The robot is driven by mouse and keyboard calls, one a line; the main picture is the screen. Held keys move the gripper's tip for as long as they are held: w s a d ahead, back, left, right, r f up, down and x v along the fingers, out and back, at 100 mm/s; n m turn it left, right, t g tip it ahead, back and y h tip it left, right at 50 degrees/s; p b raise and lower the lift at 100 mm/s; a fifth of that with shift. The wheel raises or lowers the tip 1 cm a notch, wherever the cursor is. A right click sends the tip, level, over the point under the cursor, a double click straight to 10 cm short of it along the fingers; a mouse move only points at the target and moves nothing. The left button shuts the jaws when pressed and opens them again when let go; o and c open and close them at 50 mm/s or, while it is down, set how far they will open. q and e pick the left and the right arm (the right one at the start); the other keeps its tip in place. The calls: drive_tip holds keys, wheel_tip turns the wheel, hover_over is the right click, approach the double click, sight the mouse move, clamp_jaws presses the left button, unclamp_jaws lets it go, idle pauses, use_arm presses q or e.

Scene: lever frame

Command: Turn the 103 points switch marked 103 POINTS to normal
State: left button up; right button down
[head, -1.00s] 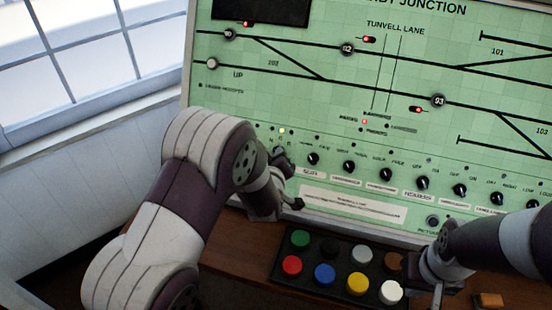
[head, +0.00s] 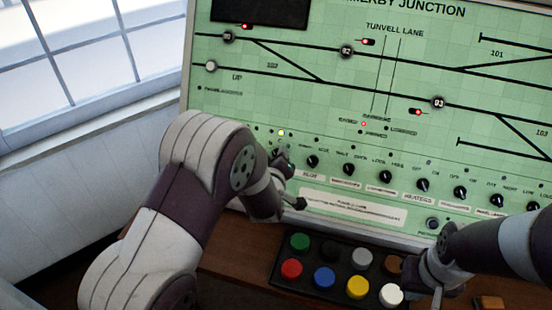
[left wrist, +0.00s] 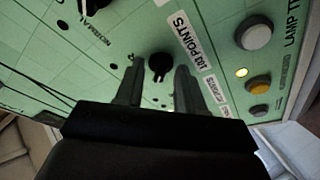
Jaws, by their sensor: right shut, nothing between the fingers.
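The black rotary switch (left wrist: 160,66) beside the label 103 POINTS (left wrist: 188,38) is on the green panel in the left wrist view. My left gripper (left wrist: 158,88) is open, with one finger on either side of the switch's line of view. Whether the fingers touch the knob cannot be told. In the head view my left gripper (head: 283,160) is at the lower left of the panel and hides this switch. My right gripper (head: 437,288) is shut and empty, at the right of the button box.
The button box (head: 340,294) with several coloured buttons lies on the brown desk (head: 225,258) below the panel (head: 290,105). A row of other black knobs (head: 386,177) runs rightward. The left wrist view shows a lit yellow lamp (left wrist: 241,72) and a yellow button (left wrist: 258,85).

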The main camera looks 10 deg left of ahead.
use_arm(q)
drive_tip(key=v, duration=1.2)
drive_tip(key=shift+s, duration=0.35)
drive_tip(key=shift+r, duration=0.1)
drive_tip(key=s+d+f+m+g+h, duration=0.3)
drive_tip(key=s+f+m+g, duration=0.1)
drive_tip(key=f+m+g, duration=0.15)
drive_tip(key=s+m+g+p, duration=0.3)
drive_tip(key=s+m+g, duration=0.15)
drive_tip(key=s, duration=0.25)
drive_tip(key=s+a+r+g+y+p, duration=0.1)
drive_tip(key=s+a+r+g+p, duration=0.2)
drive_tip(key=a+r, duration=0.3)
drive_tip(key=shift+a+r+p, duration=0.2)
drive_tip(key=shift+a+p, duration=0.2)
drive_tip(key=shift+a, duration=0.3)
